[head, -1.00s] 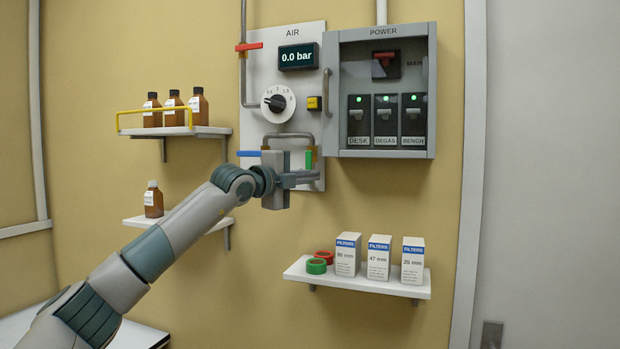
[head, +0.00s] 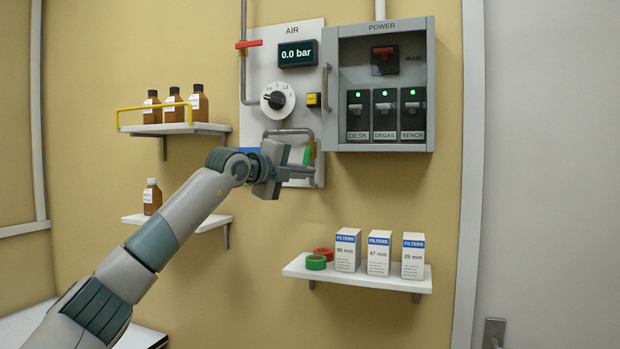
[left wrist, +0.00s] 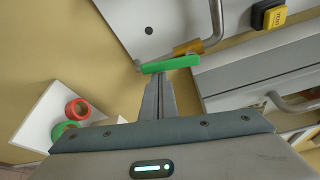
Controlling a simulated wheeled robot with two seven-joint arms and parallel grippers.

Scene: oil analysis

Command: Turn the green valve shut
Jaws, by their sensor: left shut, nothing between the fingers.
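The green valve handle (head: 307,155) is at the lower right of the AIR panel, partly hidden by my left gripper. In the head view it stands close to upright with a slight tilt. In the left wrist view the green handle (left wrist: 172,64) lies across just beyond the fingertips, beside a brass-coloured valve body (left wrist: 188,47). My left gripper (head: 314,174) is shut and empty, its fingertips at the handle's lower end. The left fingers (left wrist: 159,82) are together; I cannot tell whether they touch the handle. My right gripper is not in view.
The AIR panel (head: 258,80) carries a red handle (head: 248,44), a knob (head: 277,99), a yellow button (head: 313,100) and a display (head: 298,55) reading 0.0 bar. The POWER cabinet (head: 430,80) juts out at right. A filter shelf (head: 355,280) is below; bottle shelves (head: 175,129) are left.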

